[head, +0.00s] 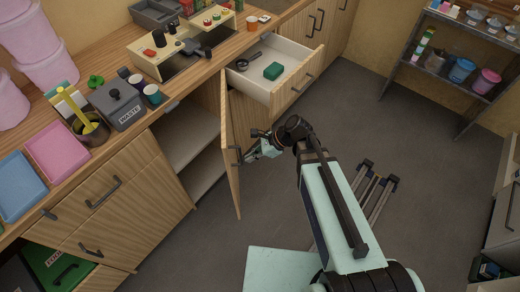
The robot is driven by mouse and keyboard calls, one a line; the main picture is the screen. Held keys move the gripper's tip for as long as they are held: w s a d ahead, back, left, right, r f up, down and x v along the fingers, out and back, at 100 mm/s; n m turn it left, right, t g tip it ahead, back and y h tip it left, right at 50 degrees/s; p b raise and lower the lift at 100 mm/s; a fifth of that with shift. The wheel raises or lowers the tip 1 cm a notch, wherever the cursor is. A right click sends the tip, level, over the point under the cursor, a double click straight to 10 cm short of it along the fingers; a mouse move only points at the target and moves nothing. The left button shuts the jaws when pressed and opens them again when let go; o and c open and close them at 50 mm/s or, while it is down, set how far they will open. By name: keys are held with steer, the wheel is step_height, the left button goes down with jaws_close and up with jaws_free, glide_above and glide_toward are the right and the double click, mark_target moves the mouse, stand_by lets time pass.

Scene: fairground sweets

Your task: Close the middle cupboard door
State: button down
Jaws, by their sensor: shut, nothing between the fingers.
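The middle cupboard door (230,150) is a wooden panel standing open, swung out from the counter front. Its dark handle (238,156) is on the face towards my arm. The open cupboard shows pale shelves (190,135) to the left of the door.
An open drawer (306,75) with a green block (273,71) and a dark utensil juts out above and right of the door. A waste bin (118,104) and cups stand on the counter. A lower-left compartment holds a green box (62,266). Grey floor (345,110) is clear to the right.

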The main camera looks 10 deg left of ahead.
steer(key=shift+s+a+f+p, duration=0.2)
steer(key=shift+a+f+p, duration=0.1)
steer(key=shift+a, duration=0.6)
steer(key=shift+s+a+f+p, duration=0.15)
steer(key=shift+a+p, duration=0.15)
steer(key=shift+a, duration=0.55)
steer(key=shift+s+a+f+p, duration=0.2)
steer(key=shift+a+f+p, duration=0.1)
steer(key=shift+a, duration=0.6)
